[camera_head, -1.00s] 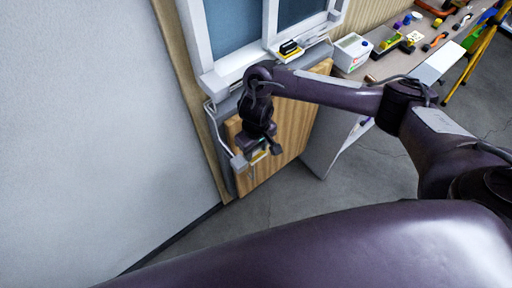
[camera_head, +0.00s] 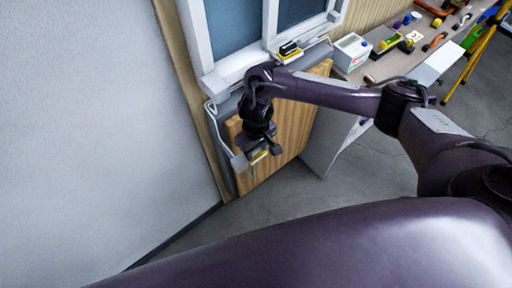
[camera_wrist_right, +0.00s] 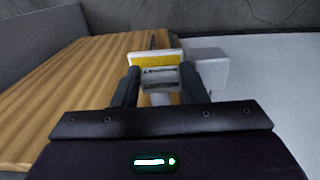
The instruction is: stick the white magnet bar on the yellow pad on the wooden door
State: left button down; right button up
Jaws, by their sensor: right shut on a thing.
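The wooden door (camera_head: 291,122) stands below the window, and its wood grain fills the left of the right wrist view (camera_wrist_right: 75,85). The yellow pad (camera_wrist_right: 157,59), with a pale edge, shows just beyond my right fingertips; a bit of it shows below the gripper in the head view. My right gripper (camera_wrist_right: 160,84) is shut on the white magnet bar (camera_wrist_right: 160,76), which looks whitish-grey between the fingers. The bar is in front of the pad; I cannot tell whether they touch. In the head view my right gripper (camera_head: 263,151) is at the door's lower left. My left gripper is not in view.
A white box (camera_head: 240,163) with a cable sits beside the door edge, close to the gripper; it also shows in the right wrist view (camera_wrist_right: 208,70). A workbench (camera_head: 385,67) with several items stands at upper right. The floor (camera_head: 285,195) below is clear.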

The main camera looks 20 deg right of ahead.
jog(key=shift+f, duration=0.6)
dwell(0.5)
jog(key=o, duration=0.4)
jog(key=c, duration=0.4)
